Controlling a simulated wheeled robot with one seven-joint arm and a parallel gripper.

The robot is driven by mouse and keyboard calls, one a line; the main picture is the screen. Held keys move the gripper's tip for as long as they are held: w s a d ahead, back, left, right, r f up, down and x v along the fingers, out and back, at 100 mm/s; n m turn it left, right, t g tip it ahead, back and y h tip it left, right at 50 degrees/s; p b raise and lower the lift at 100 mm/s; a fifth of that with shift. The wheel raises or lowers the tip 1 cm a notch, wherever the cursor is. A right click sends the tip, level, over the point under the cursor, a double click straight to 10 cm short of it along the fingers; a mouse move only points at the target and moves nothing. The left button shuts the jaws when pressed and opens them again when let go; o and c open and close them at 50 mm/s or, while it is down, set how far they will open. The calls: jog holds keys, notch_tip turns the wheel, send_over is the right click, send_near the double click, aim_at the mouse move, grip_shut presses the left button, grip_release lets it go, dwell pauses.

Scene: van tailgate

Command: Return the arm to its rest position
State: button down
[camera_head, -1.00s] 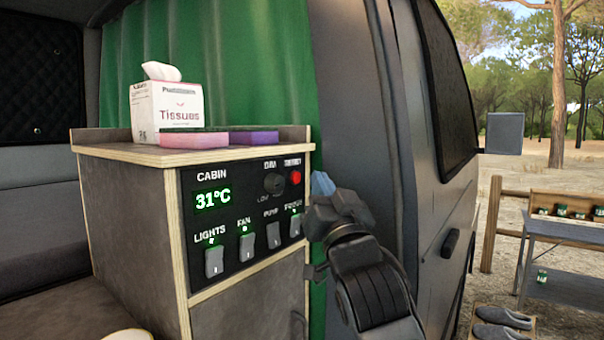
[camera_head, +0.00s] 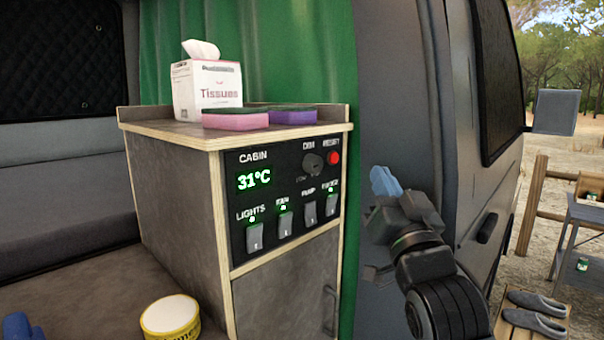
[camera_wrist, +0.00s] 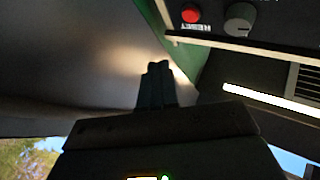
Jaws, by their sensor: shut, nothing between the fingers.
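My gripper (camera_head: 384,181) is at the right of the cabinet in the head view, its blue fingertips together and empty. It is raised in front of the van's grey door pillar, apart from the control panel (camera_head: 283,250). In the wrist view my gripper (camera_wrist: 158,68) shows its closed fingers pointing up, with the red button (camera_wrist: 191,13) and dark knob (camera_wrist: 240,17) at the upper right. The panel reads 31°C and has several switches with green lights.
A tissue box (camera_head: 207,92), a pink sponge (camera_head: 235,119) and a purple sponge (camera_head: 292,116) are on the cabinet top (camera_head: 160,131). A yellow tub (camera_head: 170,318) is at the lower left. The van door (camera_head: 490,190) is at the right; shoes (camera_head: 538,311) lie outside.

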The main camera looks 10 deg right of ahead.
jog(key=s+a+f+n+g, duration=0.1)
jog(key=s+f+g, duration=0.3)
jog(key=s+f, duration=1.75)
jog(key=s+f+n+g, duration=0.1)
jog(key=s+f+g, duration=0.1)
jog(key=s, duration=1.1)
jog(key=s+f+n+g, duration=0.1)
jog(key=s+f+g, duration=0.1)
jog(key=s, duration=1)
jog(key=shift+s+d+f+g+y, duration=0.25)
jog(key=shift+s+f+g+y, duration=0.15)
jog(key=shift+f, duration=0.25)
jog(key=shift+s+r, duration=0.15)
jog(key=shift+s, duration=0.05)
jog(key=c, duration=1.9)
grip_release()
